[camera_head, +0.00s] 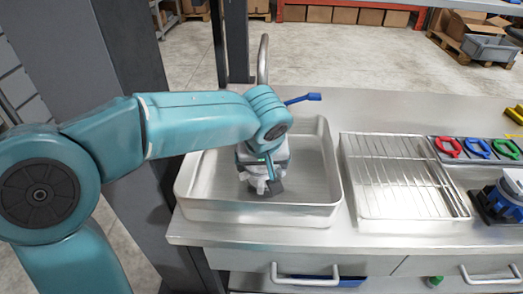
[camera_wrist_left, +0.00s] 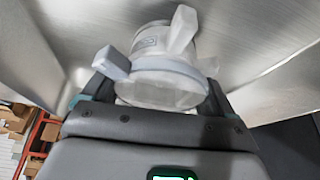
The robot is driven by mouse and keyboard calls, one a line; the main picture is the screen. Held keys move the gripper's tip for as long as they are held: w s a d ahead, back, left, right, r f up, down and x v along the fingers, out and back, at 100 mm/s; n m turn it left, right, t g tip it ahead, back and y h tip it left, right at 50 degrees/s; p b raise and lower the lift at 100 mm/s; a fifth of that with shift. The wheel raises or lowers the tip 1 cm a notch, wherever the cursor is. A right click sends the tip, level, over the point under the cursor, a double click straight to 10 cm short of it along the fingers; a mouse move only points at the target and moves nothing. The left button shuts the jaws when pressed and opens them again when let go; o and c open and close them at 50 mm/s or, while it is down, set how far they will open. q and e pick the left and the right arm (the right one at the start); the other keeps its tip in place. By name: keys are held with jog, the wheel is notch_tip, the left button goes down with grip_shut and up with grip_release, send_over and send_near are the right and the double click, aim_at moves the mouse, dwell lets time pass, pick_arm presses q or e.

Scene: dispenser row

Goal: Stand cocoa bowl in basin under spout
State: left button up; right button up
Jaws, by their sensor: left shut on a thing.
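The steel basin (camera_head: 255,214) stands at the left end of the counter. My left gripper (camera_head: 267,180) reaches down into it and is shut on a pale grey-white, round piece with tabs (camera_wrist_left: 160,75), which I take to be the cocoa bowl. In the head view the bowl (camera_head: 257,184) is partly hidden by my gripper; whether it touches the basin floor I cannot tell. The curved metal spout pipe (camera_head: 263,55) rises behind the basin, with a blue lever (camera_head: 302,98) to its right; my arm hides its lower part. My right gripper is not in view.
A tray with a wire rack (camera_head: 400,175) stands right of the basin. Red, blue and green rings (camera_head: 477,148) lie in a dark holder farther right, near a blue-and-white object (camera_head: 508,190). A dark post (camera_head: 236,45) stands behind the basin. Drawers with handles (camera_head: 305,280) line the front.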

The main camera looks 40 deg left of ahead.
pick_arm(q)
jog(key=shift+w+a, duration=0.5)
jog(key=shift+w, duration=0.25)
jog(key=shift+w+a, duration=0.2)
jog(key=shift+w+a+r+p, duration=0.1)
jog(key=shift+w+a+p, duration=0.55)
jog(key=shift+w+a, duration=0.35)
jog(key=shift+w+f, duration=0.4)
jog(key=shift+f, duration=0.45)
jog(key=shift+s+d+r, duration=0.1)
jog(key=shift+s+r, duration=0.1)
jog(key=shift+s, duration=0.05)
jog(key=shift+f, duration=0.2)
jog(key=o, duration=1)
jog(key=shift+w, duration=0.2)
jog(key=shift+c, duration=0.2)
jog(key=shift+s+r, duration=0.15)
jog(key=shift+r, duration=0.3)
jog(key=p+v, duration=0.1)
jog(key=v, duration=0.9)
jog(key=shift+d+r, duration=0.1)
jog(key=shift+r, duration=0.3)
jog(key=shift+s+r, duration=0.25)
